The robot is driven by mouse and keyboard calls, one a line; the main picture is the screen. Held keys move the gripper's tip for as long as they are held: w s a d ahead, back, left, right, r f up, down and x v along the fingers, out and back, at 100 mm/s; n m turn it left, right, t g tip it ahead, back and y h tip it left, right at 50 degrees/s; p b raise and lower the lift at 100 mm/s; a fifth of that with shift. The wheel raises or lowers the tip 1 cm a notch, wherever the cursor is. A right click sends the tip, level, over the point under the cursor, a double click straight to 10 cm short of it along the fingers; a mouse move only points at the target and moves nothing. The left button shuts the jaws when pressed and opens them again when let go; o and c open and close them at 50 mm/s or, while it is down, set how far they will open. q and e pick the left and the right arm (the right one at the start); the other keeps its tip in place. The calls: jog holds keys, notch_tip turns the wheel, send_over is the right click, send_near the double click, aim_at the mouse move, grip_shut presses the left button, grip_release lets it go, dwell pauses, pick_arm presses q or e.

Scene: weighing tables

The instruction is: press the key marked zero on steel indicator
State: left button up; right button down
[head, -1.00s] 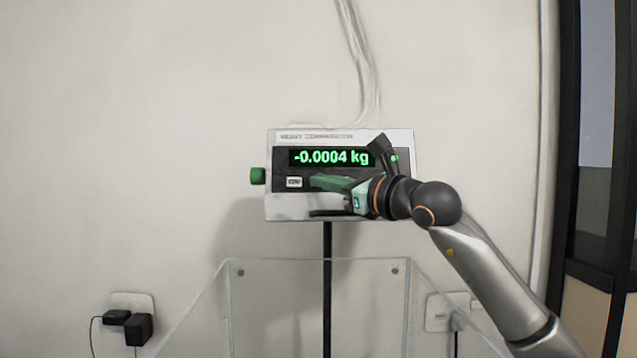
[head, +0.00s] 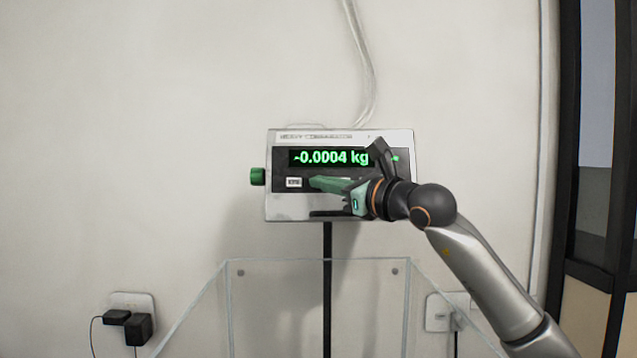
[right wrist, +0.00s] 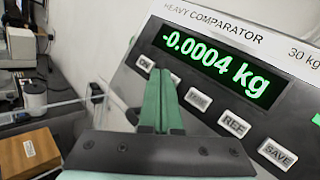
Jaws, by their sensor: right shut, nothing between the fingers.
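The steel indicator (head: 285,208) is fixed on a black post against the wall, its green display reading -0.0004 kg. It also fills much of the right wrist view (right wrist: 150,45). My right gripper (head: 313,182) is shut and empty, its green fingertips at the key row below the display. In the right wrist view the fingertips (right wrist: 159,75) cover part of the row near its left end. A key there is partly hidden, and I cannot read a zero mark. I cannot tell whether the tips touch it. The REF key (right wrist: 234,123) and SAVE key (right wrist: 277,153) are clear. My left gripper is out of view.
A green knob (head: 257,176) sits on the indicator's left side. A clear-walled box (head: 229,262) stands below in front of the post. Black plugs (head: 138,328) are in a wall socket at lower left.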

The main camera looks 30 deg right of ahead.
jog(key=shift+w+d, duration=0.1)
jog(key=shift+w, duration=0.05)
dwell(0.5)
jog(key=shift+s+a+b, duration=0.3)
jog(key=shift+s, duration=0.2)
jog(key=shift+s+a+r, duration=0.1)
jog(key=shift+s, duration=0.05)
jog(key=shift+s+a+r+b, duration=0.15)
jog(key=shift+s+a+r, duration=0.2)
jog(key=shift+s, duration=0.35)
jog(key=shift+s+a+r+b, duration=0.1)
jog(key=shift+s+a+b, duration=0.1)
jog(key=shift+s+a, duration=0.4)
jog(key=shift+s+a+r+b, duration=0.15)
jog(key=shift+s+a+r, duration=0.15)
jog(key=shift+s, duration=0.45)
